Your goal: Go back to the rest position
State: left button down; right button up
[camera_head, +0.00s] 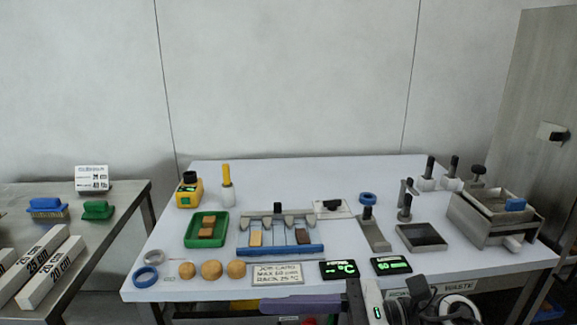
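The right arm's dark end, with what looks like my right gripper (355,301), shows at the bottom edge, in front of the white table (330,175). A long purple-grey bar (290,305) reaches left from it, in front of the table's front edge. I cannot tell whether the gripper holds this bar, and its fingers are not clear. My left gripper is not in view.
The table holds a green tray (190,243) with brown blocks, a rack with a blue front bar (281,251), several tan balls (211,269), two black displays (390,265) and a metal box (466,232). A side table (118,230) with brushes stands left. The table's back middle is clear.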

jog(key=w+d+f+m+t+h, duration=0.1)
jog(key=w+d+f+m+t, duration=0.15)
jog(key=m+t, duration=0.75)
jog(key=w+d+f+m+t+h, duration=0.1)
jog(key=w+d+f+m+t, duration=0.2)
jog(key=m, duration=1.2)
jog(key=d+f+m+t+h, duration=0.2)
jog(key=d+f+m+h, duration=0.6)
jog(key=m, duration=0.4)
jog(key=s+d+f+m+g+h, duration=0.2)
jog(key=s+f+m+g, duration=0.1)
jog(key=s+f+m, duration=0.4)
jog(key=s+d+f+m+g+h, duration=0.2)
jog(key=s+f+m, duration=0.5)
jog(key=s+f, duration=0.4)
notch_tip(320, 180, down, 5)
jog(key=shift+r+m+g+h, duration=0.1)
jog(key=shift+m+g+h, duration=0.3)
jog(key=shift+g, duration=0.8)
jog(key=shift+w+d, duration=0.1)
